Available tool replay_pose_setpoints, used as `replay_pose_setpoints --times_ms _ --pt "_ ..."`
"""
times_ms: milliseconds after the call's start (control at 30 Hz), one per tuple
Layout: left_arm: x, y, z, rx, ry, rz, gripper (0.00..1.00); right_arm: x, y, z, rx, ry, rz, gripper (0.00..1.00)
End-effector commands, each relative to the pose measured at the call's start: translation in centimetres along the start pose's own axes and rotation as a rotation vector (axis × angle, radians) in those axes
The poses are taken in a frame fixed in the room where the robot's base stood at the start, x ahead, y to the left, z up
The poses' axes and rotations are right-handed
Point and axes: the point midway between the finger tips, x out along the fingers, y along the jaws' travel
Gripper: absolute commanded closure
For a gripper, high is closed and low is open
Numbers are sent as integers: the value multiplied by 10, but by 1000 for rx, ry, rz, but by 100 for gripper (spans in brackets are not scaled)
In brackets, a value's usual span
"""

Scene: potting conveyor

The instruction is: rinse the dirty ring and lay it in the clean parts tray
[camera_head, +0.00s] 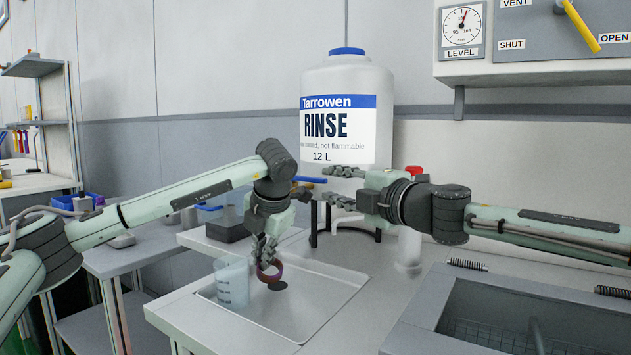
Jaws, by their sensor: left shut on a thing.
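My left gripper (266,250) points down over the shallow sink and is shut on a dark red-purple ring (277,266). The ring hangs upright, just above a dark round spot in the sink (318,297) that looks like a drain. My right gripper (338,187) is open and empty, with its fingers pointing left in front of the lower part of the RINSE bottle (368,125). A blue lever (309,180) shows just left of those fingers. The spout is mostly hidden behind my grippers. I cannot tell which container is the clean parts tray.
A translucent measuring beaker (232,283) stands at the sink's left side, close to the ring. A dark tray (229,231) sits behind my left gripper. A red-topped clear bottle (409,248) stands behind my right arm. A basin with a wire basket (484,338) is at front right.

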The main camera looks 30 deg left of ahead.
Motion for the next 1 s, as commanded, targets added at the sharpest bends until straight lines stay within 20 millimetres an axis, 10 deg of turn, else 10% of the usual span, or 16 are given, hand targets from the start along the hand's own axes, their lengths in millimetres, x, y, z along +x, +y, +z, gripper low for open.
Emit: replay_pose_setpoints --times_ms 300,767,1000 --pt "0 0 0 0 0 0 100 55 0 0 1 -1 0 71" --pt "0 0 0 0 0 0 100 67 0 0 1 0 0 71" --pt "0 0 0 0 0 0 100 67 0 0 1 0 0 98"
